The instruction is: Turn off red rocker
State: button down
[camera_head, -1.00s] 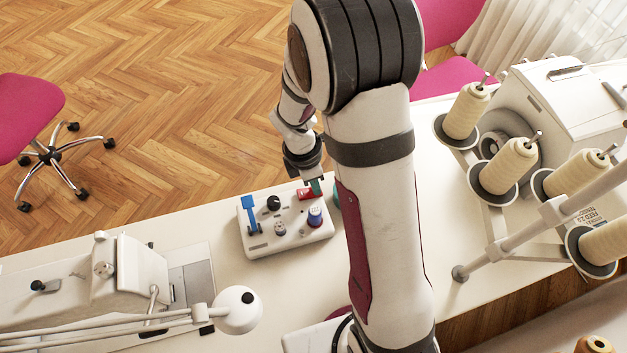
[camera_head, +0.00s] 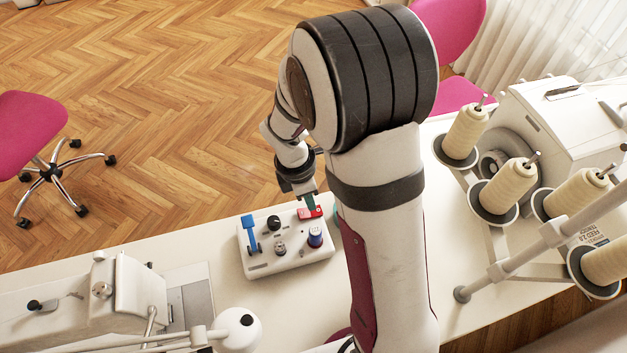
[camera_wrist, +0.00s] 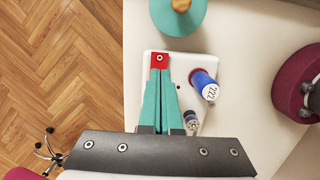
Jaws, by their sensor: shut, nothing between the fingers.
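The red rocker (camera_head: 316,213) sits at the back right corner of a white control box (camera_head: 263,268) on the table. In the wrist view the red rocker (camera_wrist: 159,60) shows just beyond my fingertips. My gripper (camera_head: 309,207) points down at the rocker, its green fingers together and empty. In the wrist view the fingertips of my gripper (camera_wrist: 161,72) overlap the rocker's near edge; I cannot tell whether they touch or press it. The fingers hide part of the box.
The box also carries a blue lever (camera_head: 250,232), a black knob (camera_head: 273,222) and a blue-capped knob (camera_head: 315,236). A teal object (camera_wrist: 165,14) stands close behind the box. Thread cones (camera_head: 508,188) stand to the right, a sewing machine (camera_head: 130,295) to the left.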

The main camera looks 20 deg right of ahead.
aim_at(318, 210)
notch_tip(318, 210, up, 12)
jog(key=d, duration=0.2)
jog(key=shift+f, duration=0.15)
